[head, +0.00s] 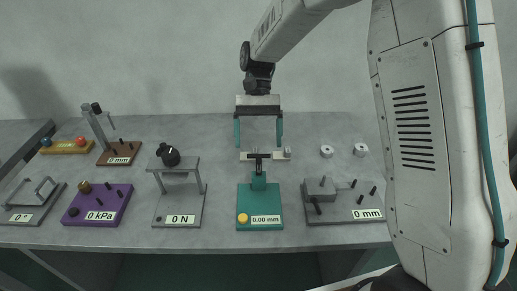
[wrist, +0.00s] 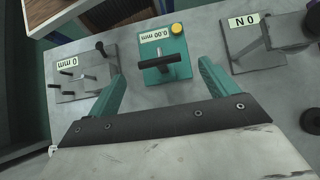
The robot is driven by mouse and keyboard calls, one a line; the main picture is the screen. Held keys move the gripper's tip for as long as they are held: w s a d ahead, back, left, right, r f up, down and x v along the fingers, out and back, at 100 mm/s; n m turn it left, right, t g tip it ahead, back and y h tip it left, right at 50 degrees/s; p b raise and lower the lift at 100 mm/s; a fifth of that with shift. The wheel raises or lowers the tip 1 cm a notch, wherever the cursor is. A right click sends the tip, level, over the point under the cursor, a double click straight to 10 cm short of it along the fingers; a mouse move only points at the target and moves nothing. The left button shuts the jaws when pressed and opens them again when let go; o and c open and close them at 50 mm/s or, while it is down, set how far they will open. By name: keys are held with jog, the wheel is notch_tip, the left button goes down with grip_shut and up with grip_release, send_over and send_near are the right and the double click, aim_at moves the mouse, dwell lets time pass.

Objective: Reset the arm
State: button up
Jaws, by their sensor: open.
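My gripper (head: 259,132) hangs from my arm above the middle of the grey table, with its two teal fingers pointing down and spread apart. It also shows in the wrist view (wrist: 164,88), with nothing between the fingers. Below it in the head view stands a green device (head: 259,205) with a yellow button and a "0.00 mm" label. The green device also shows in the wrist view (wrist: 178,72), beyond the fingertips.
A "0 mm" plate with pegs (head: 345,203) stands right of the green device, and a "0 N" press (head: 180,205) stands left. A purple "0 kPa" box (head: 97,205) is farther left. Two small metal rings (head: 327,151) (head: 360,150) lie behind on the right. Bare table (head: 215,150) shows at the back.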

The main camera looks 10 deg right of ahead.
jog(key=shift+r, duration=0.1)
dwell(0.3)
jog(key=s+d+r+n+t, duration=0.1)
jog(key=s+d+r+t, duration=0.4)
jog(key=s+d+r, duration=0.5)
jog(key=s+d+r+t, duration=0.1)
jog(key=s+d+t, duration=0.1)
jog(key=s, duration=0.6)
jog(key=s+d+n+t+h, duration=0.1)
jog(key=s+d+t, duration=0.1)
jog(key=s, duration=0.5)
jog(key=shift+s+d+r+t+h, duration=0.3)
jog(key=shift+s+r, duration=0.05)
